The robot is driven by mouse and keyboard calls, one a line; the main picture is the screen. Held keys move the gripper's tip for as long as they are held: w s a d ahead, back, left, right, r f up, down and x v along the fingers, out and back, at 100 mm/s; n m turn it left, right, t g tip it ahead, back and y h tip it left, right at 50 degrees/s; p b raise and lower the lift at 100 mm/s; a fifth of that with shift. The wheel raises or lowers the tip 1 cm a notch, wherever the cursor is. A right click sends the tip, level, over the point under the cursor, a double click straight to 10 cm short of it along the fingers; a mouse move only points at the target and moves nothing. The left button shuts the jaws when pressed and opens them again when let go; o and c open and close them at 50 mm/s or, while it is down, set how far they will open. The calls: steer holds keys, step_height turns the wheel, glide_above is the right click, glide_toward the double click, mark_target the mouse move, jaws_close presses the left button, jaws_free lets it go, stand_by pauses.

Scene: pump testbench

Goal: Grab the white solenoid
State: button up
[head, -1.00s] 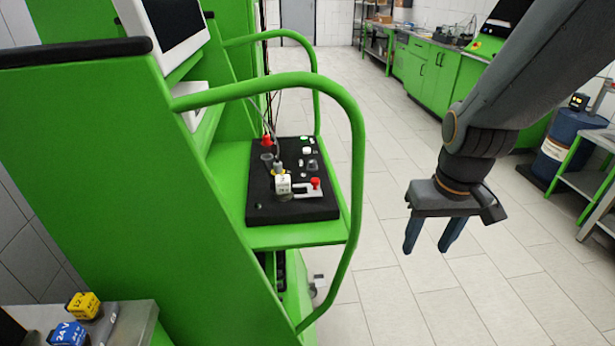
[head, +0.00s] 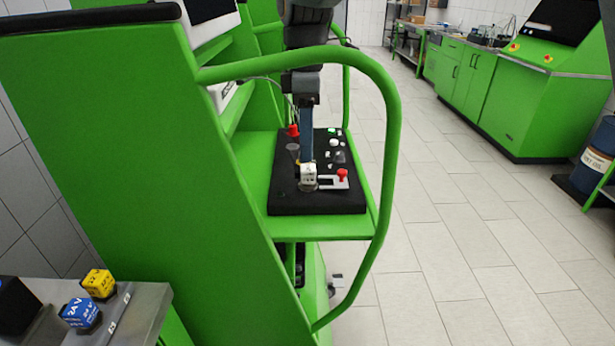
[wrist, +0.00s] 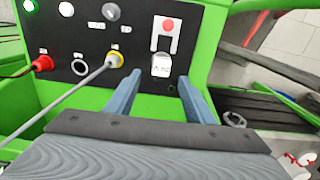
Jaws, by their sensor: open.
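The white solenoid (head: 308,174) is a small white block on the black panel (head: 287,199), by a grey bracket with a red knob. In the wrist view the white solenoid (wrist: 161,66) shows just beyond the fingertips, in line with the gap between them. My gripper (wrist: 160,82) is open with nothing between its fingers. In the head view my gripper (head: 307,158) hangs over the panel, and its fingers overlap the top of the solenoid in the picture. I cannot tell whether they touch it.
A green handrail (head: 385,130) curves around the panel's right side. A grey cable with a yellow-collared plug (wrist: 115,60) sits left of the solenoid, and a red plug (wrist: 42,63) is further left. Blue (head: 80,313) and yellow (head: 99,284) blocks lie on the near-left table.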

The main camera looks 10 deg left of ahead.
mark_target(306, 167)
step_height(306, 167, down, 6)
steer(key=shift+s+r+p, duration=0.1)
steer(key=shift+r+p, duration=0.05)
steer(key=shift+p, duration=0.8)
jaws_close()
